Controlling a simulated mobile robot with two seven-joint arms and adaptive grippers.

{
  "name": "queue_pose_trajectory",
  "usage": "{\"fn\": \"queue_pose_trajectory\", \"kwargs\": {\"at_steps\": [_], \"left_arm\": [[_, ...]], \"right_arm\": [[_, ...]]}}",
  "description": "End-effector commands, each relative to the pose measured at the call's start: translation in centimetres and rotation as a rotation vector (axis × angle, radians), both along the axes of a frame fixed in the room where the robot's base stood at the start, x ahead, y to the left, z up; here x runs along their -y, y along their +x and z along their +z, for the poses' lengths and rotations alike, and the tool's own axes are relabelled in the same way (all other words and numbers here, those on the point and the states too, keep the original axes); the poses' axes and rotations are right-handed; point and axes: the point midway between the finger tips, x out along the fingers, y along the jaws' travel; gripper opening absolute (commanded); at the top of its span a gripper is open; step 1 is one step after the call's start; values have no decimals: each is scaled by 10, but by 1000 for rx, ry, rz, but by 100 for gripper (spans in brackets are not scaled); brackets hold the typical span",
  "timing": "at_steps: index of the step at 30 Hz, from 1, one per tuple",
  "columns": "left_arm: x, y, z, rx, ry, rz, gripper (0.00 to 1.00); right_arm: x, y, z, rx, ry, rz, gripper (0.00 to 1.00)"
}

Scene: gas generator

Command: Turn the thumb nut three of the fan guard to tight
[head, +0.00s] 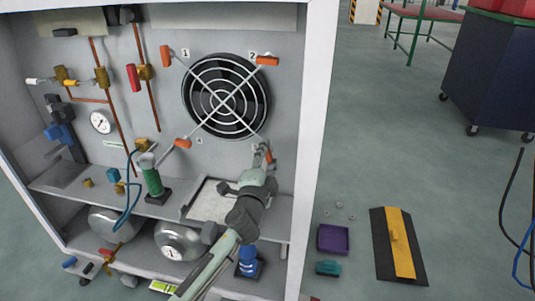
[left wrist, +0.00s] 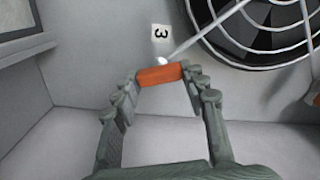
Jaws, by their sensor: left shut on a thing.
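The fan guard (head: 225,96) is a round wire grille over a dark fan on the cabinet's back panel. It also shows at the upper right in the left wrist view (left wrist: 262,52). Orange thumb nuts sit at its arm ends: nut one (head: 165,56), nut two (head: 267,61) and nut four (head: 183,143). Thumb nut three (left wrist: 160,75), an orange bar below the label "3", lies between the fingertips of my left gripper (left wrist: 160,82). The gripper is shut on it; in the head view the gripper (head: 264,158) hides most of this nut. My right gripper is not in view.
The cabinet's right wall (head: 315,130) stands close to my left gripper. A shelf (head: 120,200) with a green cylinder (head: 152,178) lies left of it. A purple tray (head: 333,239) and a black-and-yellow board (head: 398,245) lie on the floor at right.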

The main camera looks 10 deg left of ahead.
Motion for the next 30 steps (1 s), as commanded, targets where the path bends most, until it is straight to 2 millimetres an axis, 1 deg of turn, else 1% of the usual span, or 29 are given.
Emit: {"fn": "queue_pose_trajectory", "kwargs": {"at_steps": [1, 6, 12, 18, 30], "left_arm": [[1, 0, 2, 1, 41, -2, 14], [1, 0, 1, 1, 163, -3, 14], [1, 0, 1, 2, 265, -2, 14], [1, 0, 0, 1, 319, -2, 14], [2, 0, -1, 2, 338, -3, 14]], "right_arm": [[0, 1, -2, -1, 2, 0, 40], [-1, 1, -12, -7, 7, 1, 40], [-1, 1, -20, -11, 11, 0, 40], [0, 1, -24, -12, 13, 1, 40], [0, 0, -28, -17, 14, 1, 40]]}}
